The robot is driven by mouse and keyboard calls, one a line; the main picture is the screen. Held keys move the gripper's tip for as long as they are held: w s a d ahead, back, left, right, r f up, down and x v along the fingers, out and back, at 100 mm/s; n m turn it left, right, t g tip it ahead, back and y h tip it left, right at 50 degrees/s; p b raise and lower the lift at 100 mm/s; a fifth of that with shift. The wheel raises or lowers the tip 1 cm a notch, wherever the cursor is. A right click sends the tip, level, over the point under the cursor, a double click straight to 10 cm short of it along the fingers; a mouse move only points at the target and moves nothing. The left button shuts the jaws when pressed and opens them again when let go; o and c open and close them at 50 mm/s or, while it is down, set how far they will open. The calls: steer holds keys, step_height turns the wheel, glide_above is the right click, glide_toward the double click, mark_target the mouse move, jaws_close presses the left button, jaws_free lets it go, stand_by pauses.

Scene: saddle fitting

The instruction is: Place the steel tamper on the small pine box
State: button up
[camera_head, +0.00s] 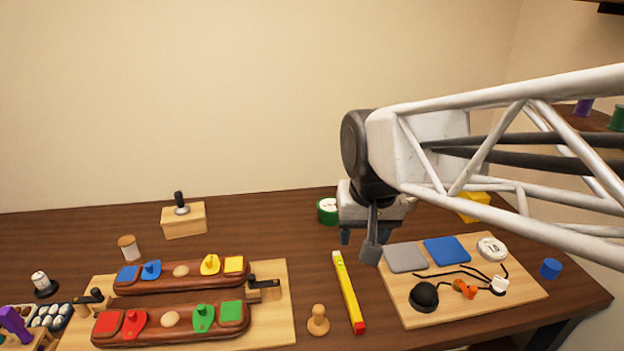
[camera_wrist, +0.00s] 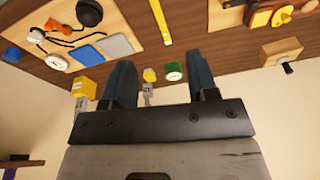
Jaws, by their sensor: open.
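The steel tamper (camera_head: 181,204), with a black upright handle and a grey metal base, stands upright on top of the small pine box (camera_head: 185,222) at the back left of the table. In the wrist view the pine box (camera_wrist: 281,52) is at the right, with the tamper's black handle (camera_wrist: 288,68) beyond it. My gripper (camera_head: 358,242) is open and empty, well to the right of the box and apart from it. Its two dark fingers also show in the wrist view (camera_wrist: 162,72), with nothing held between them.
A green-and-white round container (camera_head: 327,211) stands close to my gripper. A yellow level (camera_head: 348,292) lies in front. A board (camera_head: 470,310) with grey and blue pads is at right. A saddle-fitting board (camera_head: 270,325) is at left.

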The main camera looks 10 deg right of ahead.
steer(key=s+d+f+n, duration=0.1)
steer(key=s+f, duration=0.3)
steer(key=s, duration=0.4)
steer(key=shift+s+d, duration=0.2)
steer(key=shift+d, duration=0.55)
